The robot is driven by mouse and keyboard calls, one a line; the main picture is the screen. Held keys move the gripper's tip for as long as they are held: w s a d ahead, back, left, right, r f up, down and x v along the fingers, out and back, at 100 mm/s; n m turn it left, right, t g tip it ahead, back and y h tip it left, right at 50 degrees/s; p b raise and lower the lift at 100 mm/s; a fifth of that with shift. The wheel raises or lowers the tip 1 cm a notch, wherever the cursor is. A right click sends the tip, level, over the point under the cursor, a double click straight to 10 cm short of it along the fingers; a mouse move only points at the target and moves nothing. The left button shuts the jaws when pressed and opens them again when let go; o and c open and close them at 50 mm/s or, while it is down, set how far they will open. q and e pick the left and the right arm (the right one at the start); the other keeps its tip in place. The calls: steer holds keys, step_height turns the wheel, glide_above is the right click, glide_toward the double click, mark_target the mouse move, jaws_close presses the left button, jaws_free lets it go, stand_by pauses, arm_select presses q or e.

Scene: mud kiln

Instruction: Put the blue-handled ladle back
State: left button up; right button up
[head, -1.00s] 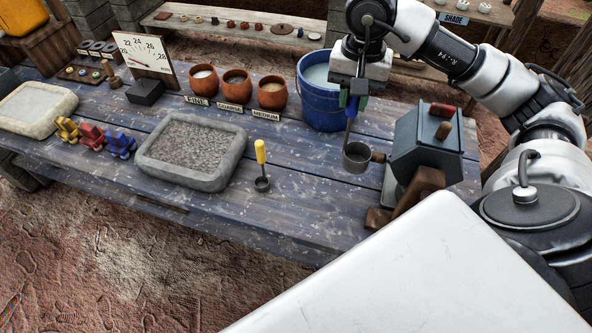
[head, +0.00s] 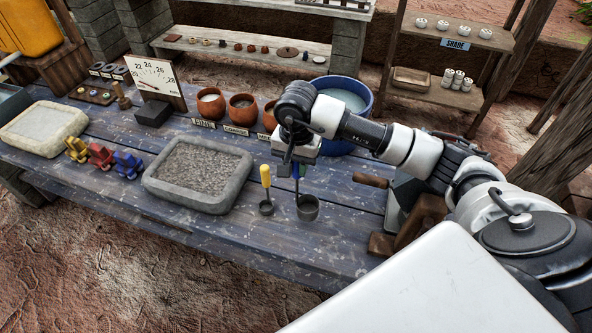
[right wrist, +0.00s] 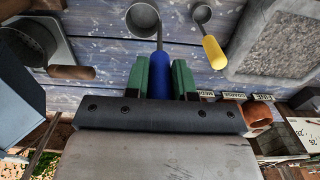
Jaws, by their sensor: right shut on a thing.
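The blue-handled ladle hangs upright from my right gripper (head: 296,166), its grey cup (head: 307,207) low over the front part of the table (head: 230,235). I cannot tell whether the cup touches the wood. In the right wrist view the green fingers (right wrist: 159,76) are shut on the blue handle (right wrist: 153,68), and the cup (right wrist: 143,20) points away from them. A yellow-handled ladle (head: 265,178) stands just left of it; it also shows in the right wrist view (right wrist: 213,50). The blue bucket (head: 359,128) is behind my right arm, partly hidden. My left gripper is not in view.
A stone tray of gravel (head: 198,175) lies left of the ladles. Labelled clay pots (head: 241,108) stand behind, one partly covered by my arm. Bare table lies in front of the ladles.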

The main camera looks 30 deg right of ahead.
mark_target(296, 178)
step_height(296, 178, down, 4)
steer(key=shift+a+r+p, duration=0.1)
steer(key=shift+r+p, duration=0.05)
steer(key=shift+p, duration=0.7)
steer(key=shift+f, duration=0.2)
steer(key=shift+f+b, duration=0.2)
steer(key=shift+b, duration=0.1)
steer(key=o, duration=0.8)
steer(key=shift+o, duration=0.2)
steer(key=shift+r, duration=0.1)
